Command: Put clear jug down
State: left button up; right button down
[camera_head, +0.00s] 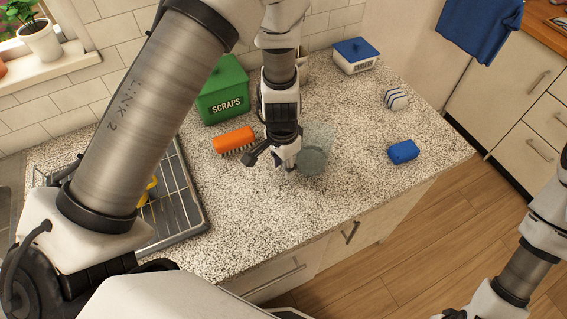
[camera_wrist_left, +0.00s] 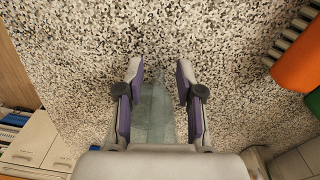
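The clear jug (camera_head: 313,158) is a see-through, faintly grey-green vessel on the speckled counter, right beside my left gripper (camera_head: 284,164). In the left wrist view the jug (camera_wrist_left: 155,112) shows between the two fingers of my left gripper (camera_wrist_left: 160,72). The fingers are spread apart, with a strip of counter visible between the jug and the right finger. The jug looks upright on the counter, but its base is hard to make out. My right arm is at the lower right of the head view; its gripper is mostly cut off by the bottom edge.
An orange brush (camera_head: 234,140) and a green scraps bin (camera_head: 223,92) stand left of the jug. A blue sponge (camera_head: 403,152), a striped item (camera_head: 396,99) and a blue-lidded box (camera_head: 355,56) are to the right. A drying rack (camera_head: 178,203) is at left. Counter (camera_head: 350,190) in front is clear.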

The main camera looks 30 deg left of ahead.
pick_arm(q)
jog(key=shift+s+r, duration=0.1)
jog(key=shift+s, duration=0.05)
jog(key=shift+r+p, duration=0.3)
jog(key=shift+p, duration=0.05)
jog(key=shift+r, duration=0.4)
notch_tip(320, 180, up, 11)
jog(key=shift+a+f+b, duration=0.1)
jog(key=shift+f+b, duration=0.1)
jog(key=shift+b, duration=0.95)
jog(key=shift+r, duration=0.1)
